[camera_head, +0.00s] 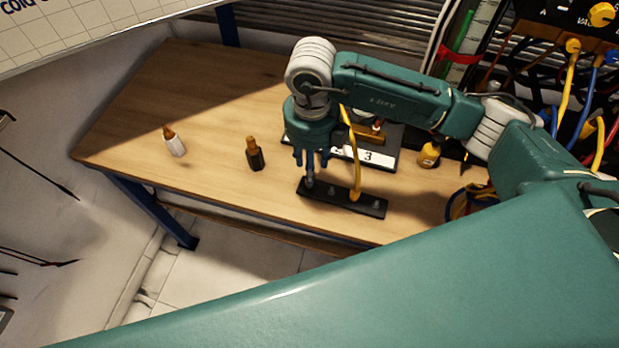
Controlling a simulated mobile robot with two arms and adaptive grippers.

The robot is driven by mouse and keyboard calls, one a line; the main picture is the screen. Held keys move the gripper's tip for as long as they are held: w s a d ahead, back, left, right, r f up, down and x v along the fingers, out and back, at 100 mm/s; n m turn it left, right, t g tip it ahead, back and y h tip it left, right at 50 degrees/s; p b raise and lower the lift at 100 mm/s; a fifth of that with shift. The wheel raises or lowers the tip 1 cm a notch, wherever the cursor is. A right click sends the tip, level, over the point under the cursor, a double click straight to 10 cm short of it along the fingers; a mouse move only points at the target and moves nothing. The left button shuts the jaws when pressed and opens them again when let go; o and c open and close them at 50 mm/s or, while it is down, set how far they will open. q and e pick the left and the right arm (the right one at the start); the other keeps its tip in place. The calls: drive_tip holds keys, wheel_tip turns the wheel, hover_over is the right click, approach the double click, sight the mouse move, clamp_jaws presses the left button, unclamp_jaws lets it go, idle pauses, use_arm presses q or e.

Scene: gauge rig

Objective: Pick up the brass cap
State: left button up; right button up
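My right gripper (311,164) comes in on an arm from the right and points down over the left end of a black strip (345,198) near the table's front edge. Its fingers look spread, with a grey post (310,181) of the strip below and between them. I cannot tell whether they touch it. A brass-coloured piece (372,133) shows behind the gripper on a dark stand with a white label marked 3 (369,155). I cannot tell for sure whether this piece is the brass cap. My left gripper is out of view.
A white bottle with a brown top (175,144) and a dark bottle with an amber top (254,155) stand left on the wooden table (190,90). A yellow bottle (429,155) stands right. A yellow hose (353,160) runs down to the strip. The table's left part is mostly clear.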

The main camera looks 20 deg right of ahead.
drive_tip(key=f+p, duration=0.1)
drive_tip(key=f, duration=0.1)
drive_tip(key=f+p, duration=0.1)
drive_tip(key=f, duration=0.1)
drive_tip(key=shift+a+f, duration=0.2)
drive_tip(key=shift+f, duration=0.75)
clamp_jaws()
